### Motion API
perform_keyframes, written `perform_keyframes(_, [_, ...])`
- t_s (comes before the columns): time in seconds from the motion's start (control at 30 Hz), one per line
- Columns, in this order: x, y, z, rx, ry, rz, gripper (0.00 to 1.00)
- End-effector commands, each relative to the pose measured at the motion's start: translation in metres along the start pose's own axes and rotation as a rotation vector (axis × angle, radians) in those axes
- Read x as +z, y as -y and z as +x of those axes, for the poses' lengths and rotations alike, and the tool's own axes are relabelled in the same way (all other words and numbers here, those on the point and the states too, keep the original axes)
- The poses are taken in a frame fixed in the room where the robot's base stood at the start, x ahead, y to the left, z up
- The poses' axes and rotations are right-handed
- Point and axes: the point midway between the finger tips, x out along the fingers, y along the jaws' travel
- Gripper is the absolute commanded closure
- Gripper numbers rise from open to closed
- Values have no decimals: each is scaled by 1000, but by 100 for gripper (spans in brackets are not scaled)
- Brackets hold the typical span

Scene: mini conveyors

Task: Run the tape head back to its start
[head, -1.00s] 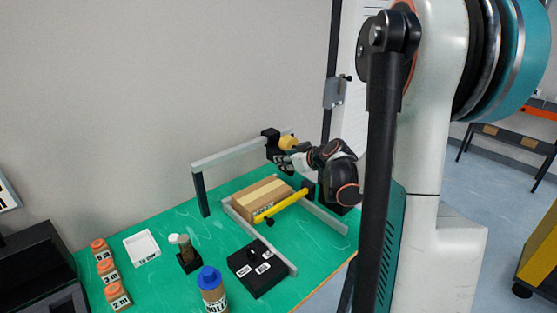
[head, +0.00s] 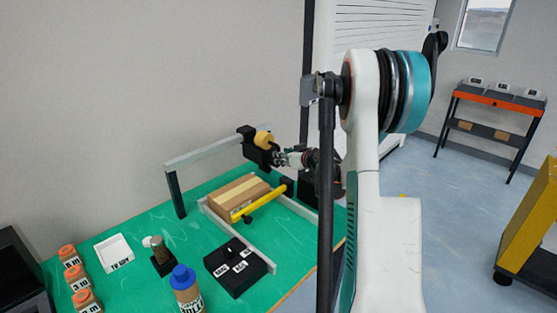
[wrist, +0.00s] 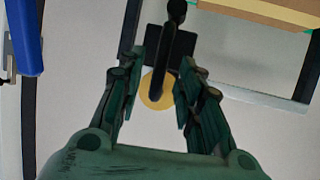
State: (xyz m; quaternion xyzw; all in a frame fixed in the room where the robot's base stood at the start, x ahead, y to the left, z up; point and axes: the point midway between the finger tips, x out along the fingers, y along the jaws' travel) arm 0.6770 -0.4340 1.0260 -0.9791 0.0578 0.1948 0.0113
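The tape head is a black block (head: 246,147) with a yellow tape roll (head: 264,139), at the right part of the grey overhead rail (head: 205,152). In the wrist view its black handle (wrist: 157,70) hangs in line with the gap between my fingers, with the yellow roll (wrist: 146,90) behind it. My gripper (head: 280,158) is just right of the tape head in the head view. In the wrist view my gripper (wrist: 156,85) has its fingers spread, with clearance on both sides of the handle. I cannot tell how far away the handle is in depth.
A taped carton (head: 236,195) lies below the rail beside a yellow bar (head: 265,203). A black control box (head: 235,277), a blue-capped bottle (head: 185,283), a white tray (head: 113,252) and orange-topped blocks (head: 73,272) stand on the green table (head: 140,225).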

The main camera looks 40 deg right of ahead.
Motion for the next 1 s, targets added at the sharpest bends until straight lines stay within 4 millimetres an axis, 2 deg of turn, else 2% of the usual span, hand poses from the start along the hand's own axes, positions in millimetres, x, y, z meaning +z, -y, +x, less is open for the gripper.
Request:
perform_keyframes(0.1, [1,1,20,-2,0,0,67])
perform_keyframes(0.3, [0,0,38,0,0,0,67])
perform_keyframes(0.67, [0,0,41,0,0,1,67])
perform_keyframes(0.8, [0,0,41,0,0,0,99])
perform_keyframes(1.0, [0,0,41,0,0,0,100])
